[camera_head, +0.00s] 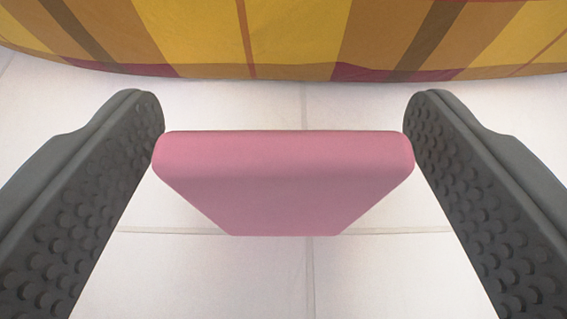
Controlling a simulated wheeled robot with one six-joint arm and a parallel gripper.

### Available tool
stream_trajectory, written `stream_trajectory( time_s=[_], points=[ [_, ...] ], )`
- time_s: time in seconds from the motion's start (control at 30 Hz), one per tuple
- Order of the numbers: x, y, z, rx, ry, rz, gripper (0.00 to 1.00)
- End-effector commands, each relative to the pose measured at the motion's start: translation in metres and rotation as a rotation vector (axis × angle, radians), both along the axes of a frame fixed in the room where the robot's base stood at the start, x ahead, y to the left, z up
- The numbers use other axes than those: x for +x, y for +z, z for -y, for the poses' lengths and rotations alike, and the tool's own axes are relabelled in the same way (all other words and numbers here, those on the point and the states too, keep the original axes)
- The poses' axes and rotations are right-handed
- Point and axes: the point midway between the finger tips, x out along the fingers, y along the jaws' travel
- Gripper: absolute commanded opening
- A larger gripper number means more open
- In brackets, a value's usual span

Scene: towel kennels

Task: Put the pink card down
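The pink card (284,180) is a thick, round-edged slab in the middle of the view. My gripper (284,130) has its two dark, studded fingers spread wide, with the fingertips against the card's left and right edges. It is shut on the card across its width. The card's wide edge is near the fingertips, and its face narrows away toward the pale tiled floor (210,275). I cannot tell whether its far end touches the floor.
A yellow, orange and brown striped cloth surface (295,40) with a rounded edge spans the top of the view, beyond the fingertips. The visible pale tiles around and below the card are bare.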

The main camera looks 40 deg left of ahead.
Motion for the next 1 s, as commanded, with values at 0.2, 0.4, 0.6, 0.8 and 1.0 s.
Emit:
stream_trajectory(
  time_s=[0.2,0.4,0.6,0.8,1.0],
  points=[
    [0.0,0.0,0.0,0.0,0.0,0.0,0.33],
    [0.0,0.0,0.0,0.0,0.0,0.0,0.28],
    [0.0,0.01,0.0,0.0,0.0,0.001,0.28],
    [0.0,0.045,0.0,-0.001,0.0,0.004,0.28],
    [0.0,0.079,0.0,-0.001,-0.001,0.003,0.28]
  ],
)
